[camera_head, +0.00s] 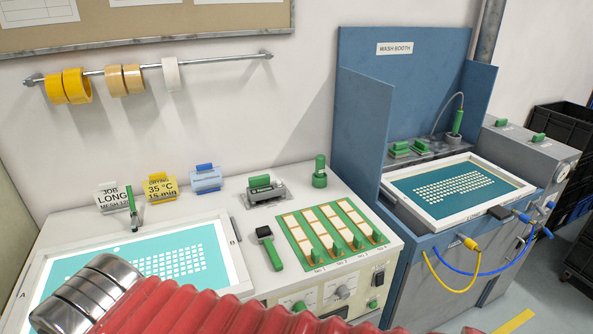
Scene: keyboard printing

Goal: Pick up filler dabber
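I cannot tell for certain which tool is the filler dabber. A short tool with a dark block head and green handle (271,252) lies on the light bench top, left of the green board. A slim upright tool with a green grip (132,209) stands at the back edge of the left screen. A stubby green-topped piece (319,172) stands upright behind the green board. My red ribbed arm with its silver rings crosses the bottom of the view, in front of the bench. My gripper's fingers are not in view, and nothing held shows.
The left screen frame (238,275) holds a teal mesh. The green board (303,257) carries several cards and green knobs. A dark block with a green handle (262,188) sits behind. The wash booth (400,75) rises on the right, with another screen (425,208) and cables before it.

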